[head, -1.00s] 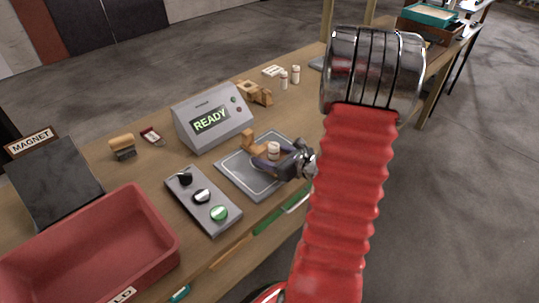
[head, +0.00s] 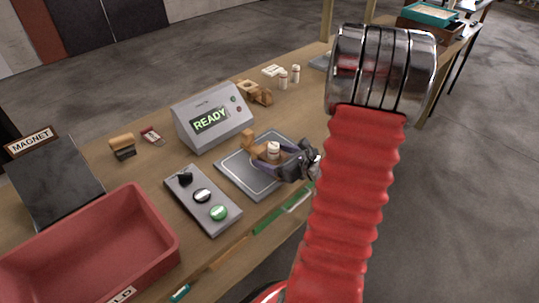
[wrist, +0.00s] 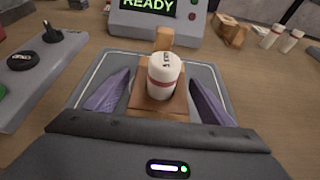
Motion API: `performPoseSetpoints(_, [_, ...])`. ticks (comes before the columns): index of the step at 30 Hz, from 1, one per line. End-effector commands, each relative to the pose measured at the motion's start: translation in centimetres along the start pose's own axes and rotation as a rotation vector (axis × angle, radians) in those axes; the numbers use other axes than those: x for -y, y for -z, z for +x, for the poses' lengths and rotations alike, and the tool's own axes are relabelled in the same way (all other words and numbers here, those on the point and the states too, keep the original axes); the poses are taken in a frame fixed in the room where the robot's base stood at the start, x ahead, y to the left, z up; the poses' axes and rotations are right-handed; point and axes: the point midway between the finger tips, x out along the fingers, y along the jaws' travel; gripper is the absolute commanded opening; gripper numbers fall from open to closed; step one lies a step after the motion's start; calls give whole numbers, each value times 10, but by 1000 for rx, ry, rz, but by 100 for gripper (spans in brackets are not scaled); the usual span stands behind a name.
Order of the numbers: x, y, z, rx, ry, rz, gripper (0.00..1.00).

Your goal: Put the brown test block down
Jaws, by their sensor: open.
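The brown test block (wrist: 147,103) rests on the grey plate (wrist: 205,85), with a white bottle (wrist: 166,75) with a red band standing upright on it. An upright brown part of the block rises behind the bottle. The block (head: 250,140) and bottle (head: 273,149) also show in the head view. My gripper (wrist: 160,97) is open, with its purple fingers on either side of the block and bottle, apart from the bottle. Part of the block is hidden by the bottle and by my gripper's body. In the head view my gripper (head: 278,160) is low over the plate's right side.
A grey display box (head: 212,117) reading READY stands behind the plate. A control panel (head: 203,199) with knobs and a green button is left of it. A red bin (head: 150,215) is at front left. More wooden blocks (head: 254,92) and white bottles (head: 283,80) stand farther back.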

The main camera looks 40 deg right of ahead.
Motion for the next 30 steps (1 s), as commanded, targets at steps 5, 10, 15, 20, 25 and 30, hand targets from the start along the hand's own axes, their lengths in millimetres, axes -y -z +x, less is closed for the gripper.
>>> performPoseSetpoints(5, [1,-1,-26,2,4,0,76])
performPoseSetpoints(10, [1,0,-50,1,4,-1,76])
performPoseSetpoints(15, [1,-1,-73,2,4,-1,76])
performPoseSetpoints(20, [1,0,-91,1,4,0,76])
performPoseSetpoints(25, [0,0,-101,1,1,0,76])
performPoseSetpoints(30, [0,0,-103,1,0,0,76])
